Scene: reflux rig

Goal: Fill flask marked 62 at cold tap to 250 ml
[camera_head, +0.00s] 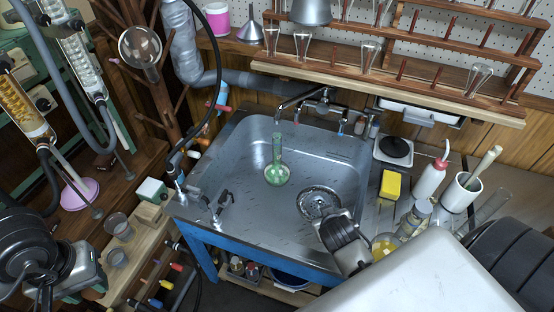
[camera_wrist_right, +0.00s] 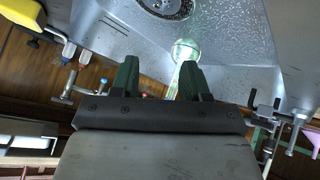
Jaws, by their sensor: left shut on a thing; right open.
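A green-tinted glass flask (camera_head: 277,174) with a long neck is in the steel sink (camera_head: 235,175), below the tap spout. No number on it is readable, and its liquid level is unclear. It also shows in the right wrist view (camera_wrist_right: 185,52), beyond my open right fingers (camera_wrist_right: 160,78), its neck partly hidden by one finger. In the head view my right wrist reaches into the sink at its right. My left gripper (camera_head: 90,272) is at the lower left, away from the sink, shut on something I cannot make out. The cold tap (camera_head: 322,105) is at the sink's back; running water is not discernible.
The drain (camera_head: 318,203) lies in the sink floor. Two small beakers (camera_head: 118,226) stand near my left gripper. A yellow sponge (camera_head: 391,185), a wash bottle (camera_head: 431,177) and a white pot (camera_head: 461,192) crowd the right side. A glassware shelf (camera_head: 400,75) overhangs the back.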

